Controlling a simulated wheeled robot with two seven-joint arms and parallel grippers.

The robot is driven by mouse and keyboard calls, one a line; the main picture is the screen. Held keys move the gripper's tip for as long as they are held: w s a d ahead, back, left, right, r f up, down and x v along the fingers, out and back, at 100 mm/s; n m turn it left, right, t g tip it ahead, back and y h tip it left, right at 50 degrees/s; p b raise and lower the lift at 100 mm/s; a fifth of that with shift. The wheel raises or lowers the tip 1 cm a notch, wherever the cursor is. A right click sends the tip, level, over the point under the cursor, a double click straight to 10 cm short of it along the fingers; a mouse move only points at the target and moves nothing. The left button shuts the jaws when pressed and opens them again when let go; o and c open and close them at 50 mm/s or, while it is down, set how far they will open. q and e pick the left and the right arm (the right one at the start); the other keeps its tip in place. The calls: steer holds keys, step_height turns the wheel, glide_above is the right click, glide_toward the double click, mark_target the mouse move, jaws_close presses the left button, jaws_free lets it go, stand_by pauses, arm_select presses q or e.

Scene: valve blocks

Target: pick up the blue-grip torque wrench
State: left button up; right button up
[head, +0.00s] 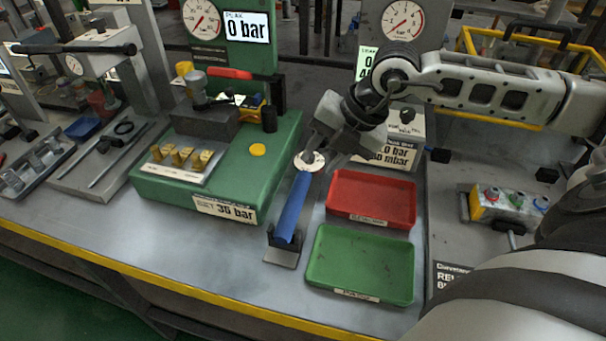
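The torque wrench has a blue grip (293,207) and a round pale head (309,161). The blue grip is clear of the gripper. My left gripper is not in view.
A red tray (371,199) and a green tray (361,264) are right of the wrench. The green valve block (219,165) with brass fittings (180,157) stands to the left. Gauges stand behind. Bare bench lies in front of the block.

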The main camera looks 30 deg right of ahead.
mark_target(305, 178)
steer(key=p+x, duration=0.1)
steer(key=x, duration=0.7)
steer(key=shift+a+f, duration=0.1)
steer(key=shift+f, duration=0.2)
jaws_close()
steer(key=shift+w+r, duration=0.1)
